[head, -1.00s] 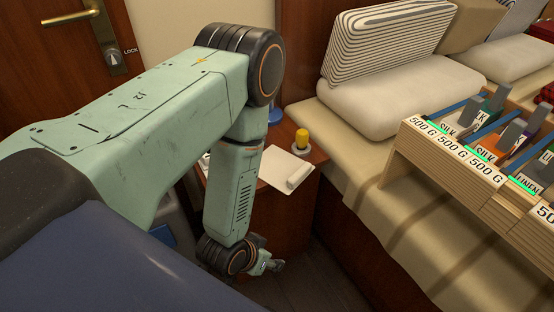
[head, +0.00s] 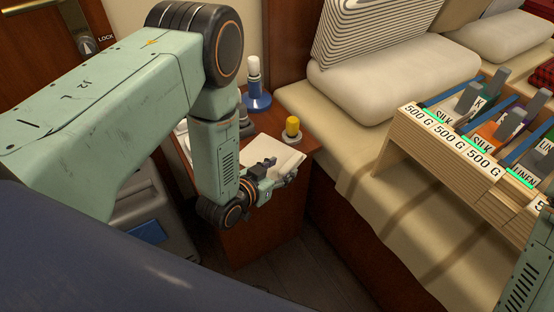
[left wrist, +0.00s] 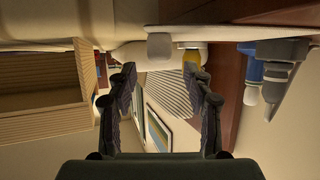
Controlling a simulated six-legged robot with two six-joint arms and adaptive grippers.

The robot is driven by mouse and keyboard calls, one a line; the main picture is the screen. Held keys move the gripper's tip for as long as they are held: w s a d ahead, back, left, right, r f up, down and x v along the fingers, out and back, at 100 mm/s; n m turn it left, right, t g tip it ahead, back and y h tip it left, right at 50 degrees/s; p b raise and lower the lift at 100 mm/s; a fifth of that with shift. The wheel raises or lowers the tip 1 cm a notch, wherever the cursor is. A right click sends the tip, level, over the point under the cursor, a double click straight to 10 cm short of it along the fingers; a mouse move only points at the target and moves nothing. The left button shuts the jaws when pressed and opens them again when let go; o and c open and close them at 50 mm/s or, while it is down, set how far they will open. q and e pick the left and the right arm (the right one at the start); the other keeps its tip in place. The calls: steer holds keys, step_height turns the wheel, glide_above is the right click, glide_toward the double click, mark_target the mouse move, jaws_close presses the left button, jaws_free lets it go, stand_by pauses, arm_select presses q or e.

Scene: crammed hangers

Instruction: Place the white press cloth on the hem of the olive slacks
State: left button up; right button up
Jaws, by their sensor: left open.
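A flat white sheet (head: 277,150), which may be the white press cloth, lies on a small brown side table beside the bed. My left gripper (head: 284,175) hangs over the front edge of this table and hides part of the sheet. In the left wrist view its jaws (left wrist: 163,88) are open, with nothing held between them. A small white block-like thing (left wrist: 158,46) shows beyond the fingertips; I cannot tell whether it is part of the cloth. I cannot make out the olive slacks. My right gripper is out of view.
A yellow-capped bottle (head: 292,128) and a blue-based white bottle (head: 255,82) stand near the sheet. A wooden box (head: 416,148) with 500 G, SILK and LINEN labels stands on the bed (head: 352,190). A pillow (head: 352,92) lies behind. Open floor shows below the table.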

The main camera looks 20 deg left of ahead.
mark_target(290, 162)
arm_select(q)
steer(key=b+x, duration=0.1)
steer(key=x, duration=0.3)
steer(key=shift+w+d+f, duration=0.1)
steer(key=shift+w+d, duration=0.05)
steer(key=shift+w+d+f+b, duration=0.15)
steer(key=shift+w+b, duration=0.15)
steer(key=shift+w, duration=0.4)
steer(key=shift+f, duration=0.1)
steer(key=c, duration=0.4)
jaws_close()
